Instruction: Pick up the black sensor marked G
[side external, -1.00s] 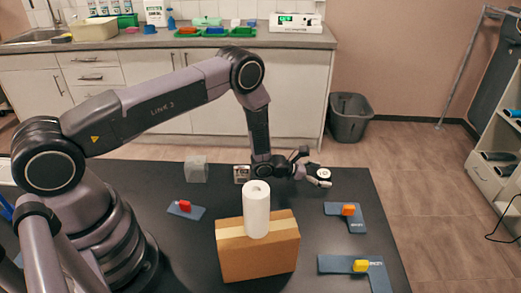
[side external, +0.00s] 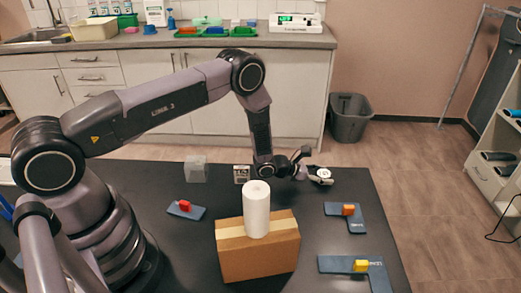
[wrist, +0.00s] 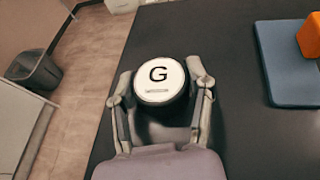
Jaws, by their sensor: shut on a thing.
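The black sensor marked G (wrist: 160,76) has a round white top with a black letter G. In the wrist view it sits between the two fingers of my gripper (wrist: 160,92), which are shut on its sides. In the side view my gripper (side external: 314,166) reaches the sensor (side external: 321,176) near the back right of the black table. The sensor looks upright; I cannot tell whether it touches the table.
A cardboard box (side external: 258,258) with a white roll (side external: 256,212) on it stands at the front middle. Blue plates with red (side external: 184,205), orange (side external: 348,210) and yellow (side external: 361,266) blocks lie around. A grey cube (side external: 195,170) and a small marked cube (side external: 242,174) stand behind.

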